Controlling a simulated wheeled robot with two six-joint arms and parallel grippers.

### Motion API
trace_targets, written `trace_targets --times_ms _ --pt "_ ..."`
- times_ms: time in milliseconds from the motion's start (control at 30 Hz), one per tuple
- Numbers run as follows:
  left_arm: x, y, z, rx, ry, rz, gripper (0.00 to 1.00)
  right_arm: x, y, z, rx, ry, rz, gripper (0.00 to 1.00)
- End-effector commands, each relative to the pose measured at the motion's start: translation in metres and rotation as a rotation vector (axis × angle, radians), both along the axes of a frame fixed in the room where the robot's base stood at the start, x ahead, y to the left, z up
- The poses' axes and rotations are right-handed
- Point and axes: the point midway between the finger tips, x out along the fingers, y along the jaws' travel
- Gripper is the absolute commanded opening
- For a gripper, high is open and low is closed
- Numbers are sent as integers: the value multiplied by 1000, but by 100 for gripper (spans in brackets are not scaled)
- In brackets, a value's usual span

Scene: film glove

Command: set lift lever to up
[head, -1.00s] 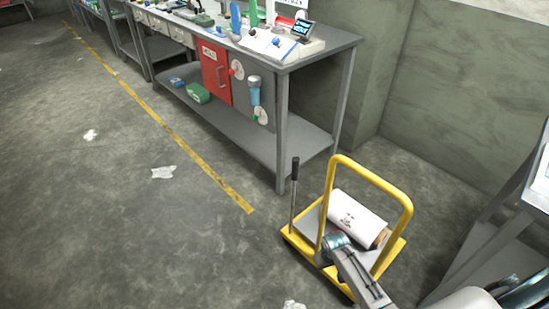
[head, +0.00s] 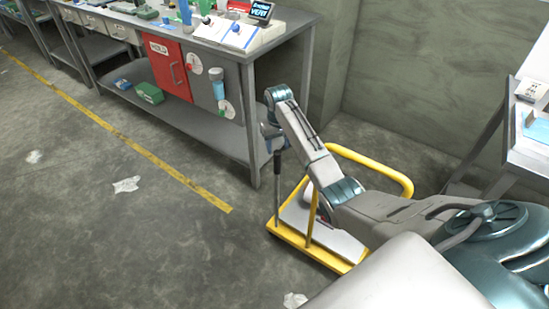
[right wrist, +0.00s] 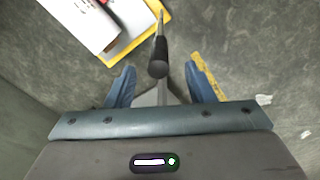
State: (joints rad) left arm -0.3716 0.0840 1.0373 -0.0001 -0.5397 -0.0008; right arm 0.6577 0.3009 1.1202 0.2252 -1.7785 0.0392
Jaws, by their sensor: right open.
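The lift lever (head: 277,185) is a thin grey rod with a black grip, standing nearly upright at the left corner of the yellow cart (head: 344,266). In the right wrist view the lever's black grip (right wrist: 158,58) lies between the two blue fingers, with gaps on both sides. My right gripper (head: 272,138) is at the top of the lever in the head view. It is open around the grip in the right wrist view (right wrist: 160,75). My forearm hides part of the cart and its handle. My left gripper is not in view.
A grey workbench (head: 240,140) with a red door (head: 172,67) stands behind the lever. Another bench (head: 525,155) is at the right. The floor at left, with a yellow line (head: 130,150), is mostly clear.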

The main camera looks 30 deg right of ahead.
Motion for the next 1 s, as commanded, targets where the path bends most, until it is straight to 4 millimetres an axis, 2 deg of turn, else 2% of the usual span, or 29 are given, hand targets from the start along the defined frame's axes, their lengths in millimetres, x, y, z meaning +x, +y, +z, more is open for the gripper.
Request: trace_targets --times_ms 100,267,700,833,1000 --pt "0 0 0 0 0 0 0 12 -7 15 15 10 -17 49" --pt "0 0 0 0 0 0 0 14 -9 13 21 15 -22 49" --pt "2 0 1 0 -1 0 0 13 -8 -65 20 15 -21 49" --pt "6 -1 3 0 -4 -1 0 14 -8 -80 20 14 -22 49" --pt "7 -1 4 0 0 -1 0 14 -8 -89 20 12 -21 49"
